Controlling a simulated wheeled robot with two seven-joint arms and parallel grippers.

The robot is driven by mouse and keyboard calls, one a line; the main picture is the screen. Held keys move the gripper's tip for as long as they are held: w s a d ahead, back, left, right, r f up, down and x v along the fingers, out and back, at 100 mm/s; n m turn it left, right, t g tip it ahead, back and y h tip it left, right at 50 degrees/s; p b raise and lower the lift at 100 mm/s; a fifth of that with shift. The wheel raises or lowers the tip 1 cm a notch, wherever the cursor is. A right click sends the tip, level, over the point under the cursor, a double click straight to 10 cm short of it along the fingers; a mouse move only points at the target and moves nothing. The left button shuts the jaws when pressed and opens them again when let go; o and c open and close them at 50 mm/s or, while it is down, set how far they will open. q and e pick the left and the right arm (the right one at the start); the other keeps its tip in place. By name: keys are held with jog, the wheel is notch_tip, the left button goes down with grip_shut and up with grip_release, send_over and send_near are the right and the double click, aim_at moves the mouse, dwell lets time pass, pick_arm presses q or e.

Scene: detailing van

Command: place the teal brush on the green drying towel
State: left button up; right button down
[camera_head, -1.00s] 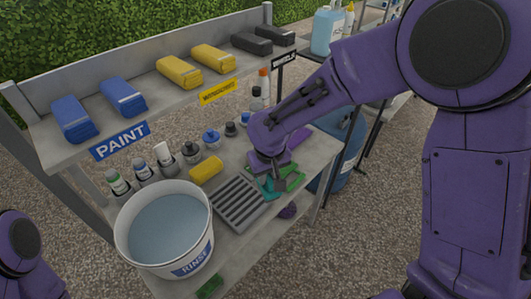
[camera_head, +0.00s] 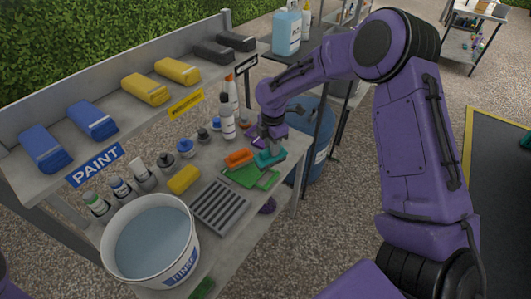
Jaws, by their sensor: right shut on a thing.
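The teal brush (camera_head: 268,159) is in my right gripper (camera_head: 270,148), at the far right end of the work table. The gripper points down and is shut on the brush's top. The green drying towel (camera_head: 243,178) lies flat on the table just in front of the brush. The brush overlaps the towel's far edge in the picture; I cannot tell whether it touches the towel or hangs just above it. My left gripper is not in view.
An orange brush (camera_head: 238,157) lies left of the teal one. A grey slotted rack (camera_head: 221,206), a yellow brush (camera_head: 183,179) and a white rinse bucket (camera_head: 192,244) stand further left. Spray bottles (camera_head: 227,117) stand behind. Blue, yellow and dark blocks line the upper shelf.

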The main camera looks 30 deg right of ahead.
jog(key=w+d+f, duration=0.1)
jog(key=w+f, duration=0.1)
jog(key=f, duration=0.1)
jog(key=w+d+f+p, duration=0.1)
jog(key=w+f, duration=0.1)
jog(key=f, duration=0.1)
jog(key=w+d+f+p, duration=0.1)
jog(key=w+f, duration=0.1)
jog(key=f, duration=0.1)
jog(key=shift+w+d+f, duration=0.15)
jog(key=shift+w+d, duration=0.05)
jog(key=shift+d, duration=0.1)
jog(key=shift+f, duration=0.35)
jog(key=shift+w+f, duration=0.1)
jog(key=shift+w, duration=0.05)
jog(key=c, duration=0.9)
grip_release()
jog(key=shift+f, duration=0.1)
jog(key=shift+c, duration=0.2)
